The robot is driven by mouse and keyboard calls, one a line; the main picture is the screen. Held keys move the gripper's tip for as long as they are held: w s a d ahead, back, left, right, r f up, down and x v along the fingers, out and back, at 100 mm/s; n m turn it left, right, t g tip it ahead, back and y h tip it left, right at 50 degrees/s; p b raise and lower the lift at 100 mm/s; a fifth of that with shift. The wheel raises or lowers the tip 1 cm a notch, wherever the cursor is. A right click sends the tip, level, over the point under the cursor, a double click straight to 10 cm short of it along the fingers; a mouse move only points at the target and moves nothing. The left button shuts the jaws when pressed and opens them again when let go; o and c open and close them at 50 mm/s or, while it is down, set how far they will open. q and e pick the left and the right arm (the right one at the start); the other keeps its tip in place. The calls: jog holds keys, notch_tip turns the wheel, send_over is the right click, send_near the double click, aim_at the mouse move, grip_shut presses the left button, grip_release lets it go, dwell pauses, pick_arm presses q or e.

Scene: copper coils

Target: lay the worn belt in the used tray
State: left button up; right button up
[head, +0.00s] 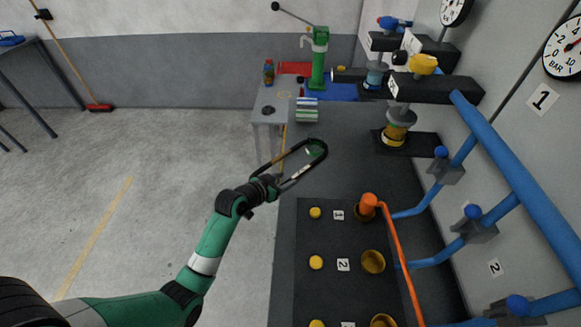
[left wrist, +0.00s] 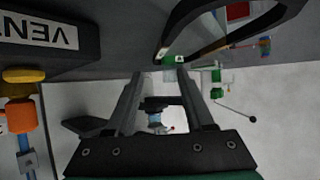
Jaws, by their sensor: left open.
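My left gripper (head: 303,158) reaches up and right to the loop. In the left wrist view its two fingers (left wrist: 160,75) stand apart, with a small green patch (left wrist: 170,60) showing between the tips. I cannot tell whether they touch the belt. No tray is readable as the used one; a red flat item (head: 295,68) lies at the back. My right gripper is out of view.
A grey side table (head: 270,100) carries small items. Blue pipes (head: 520,175) run right.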

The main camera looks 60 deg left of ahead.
aim_at(301, 171)
pick_arm(q)
jog(key=b+x, duration=0.1)
jog(key=x, duration=0.3)
jog(key=shift+w+a+f+b, duration=0.15)
jog(key=shift+w+f+b, duration=0.05)
jog(key=shift+w+b, duration=0.15)
jog(key=b+x, duration=0.3)
jog(key=x, duration=0.2)
jog(key=shift+a, duration=0.1)
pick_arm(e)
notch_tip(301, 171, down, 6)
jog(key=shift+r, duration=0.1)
pick_arm(q)
grip_shut()
